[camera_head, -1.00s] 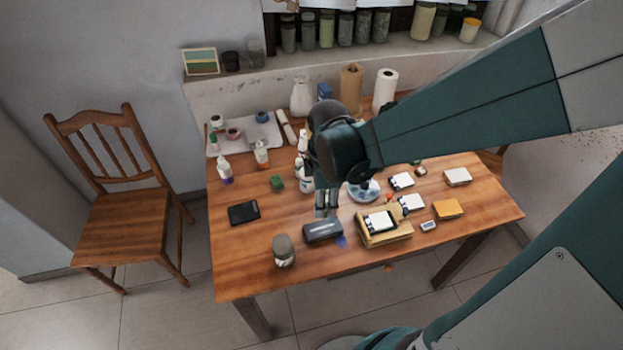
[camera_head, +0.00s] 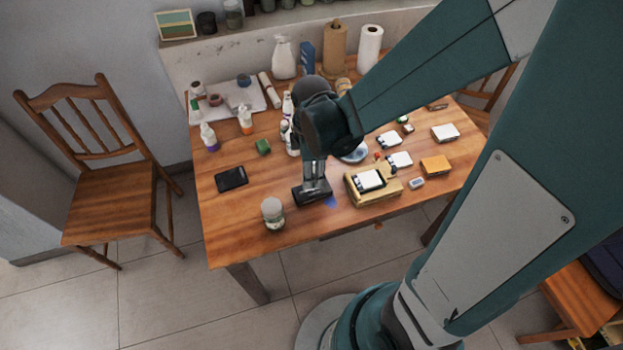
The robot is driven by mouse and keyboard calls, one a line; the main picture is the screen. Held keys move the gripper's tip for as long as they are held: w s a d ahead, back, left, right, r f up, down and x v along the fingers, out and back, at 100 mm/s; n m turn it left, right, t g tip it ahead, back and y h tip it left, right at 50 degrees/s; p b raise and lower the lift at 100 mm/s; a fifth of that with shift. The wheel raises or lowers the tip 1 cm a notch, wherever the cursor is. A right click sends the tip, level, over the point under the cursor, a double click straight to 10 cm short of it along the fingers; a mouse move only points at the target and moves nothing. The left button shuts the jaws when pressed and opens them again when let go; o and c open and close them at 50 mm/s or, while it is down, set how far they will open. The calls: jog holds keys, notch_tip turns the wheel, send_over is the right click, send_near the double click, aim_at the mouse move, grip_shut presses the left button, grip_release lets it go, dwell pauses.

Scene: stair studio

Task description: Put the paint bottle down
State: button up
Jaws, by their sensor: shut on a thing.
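My gripper (camera_head: 316,186) reaches down to a dark oblong case (camera_head: 300,196) on the front middle of the table (camera_head: 240,240). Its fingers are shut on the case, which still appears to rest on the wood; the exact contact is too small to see. I see no paint bottle in my gripper. A small white bottle with purple at its base (camera_head: 209,138) and one with an orange lower part (camera_head: 245,123) stand upright on the left half of the table. More white bottles (camera_head: 288,106) stand behind my gripper, partly hidden by it.
A lidded glass jar (camera_head: 273,214) stands left of the case, and a wooden box (camera_head: 385,195) is on its right. A blue patch (camera_head: 331,203) lies beside the case. A dark flat object (camera_head: 231,179) lies farther left. Bare wood shows between it and the jar.

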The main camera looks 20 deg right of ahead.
jog(key=shift+f+b, duration=0.45)
jog(key=shift+f, duration=1.4)
jog(key=shift+f, duration=0.15)
jog(key=o, duration=0.9)
jog(key=shift+r, duration=0.2)
jog(key=shift+r+p, duration=1.5)
jog(key=shift+r, duration=4.5)
